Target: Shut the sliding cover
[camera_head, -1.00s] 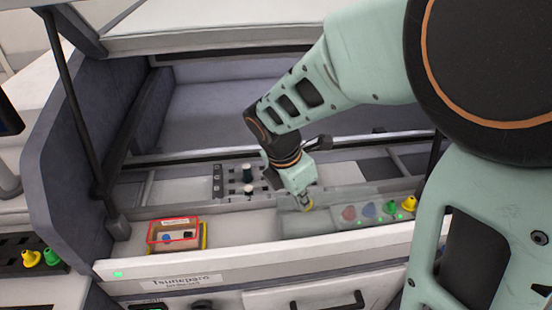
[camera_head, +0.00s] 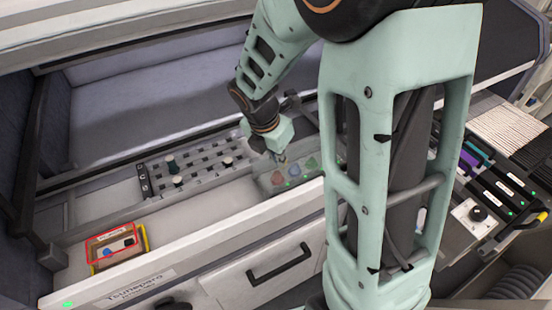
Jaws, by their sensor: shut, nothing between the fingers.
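A grey see-through panel, which looks like the sliding cover (camera_head: 264,186), lies along the front ledge of the trolley. Several coloured pieces show dimly through or behind it. My gripper (camera_head: 282,160) points down at the panel's upper left part, shut and with nothing in it. I cannot tell whether its tips touch the panel. The panel's right end is hidden behind my arm.
A perforated rack (camera_head: 200,163) with a few knobs stands left of the gripper. A red and yellow box (camera_head: 113,245) sits at the ledge's left end. A drawer handle (camera_head: 280,264) is below. Dark modules (camera_head: 497,190) stand at the right.

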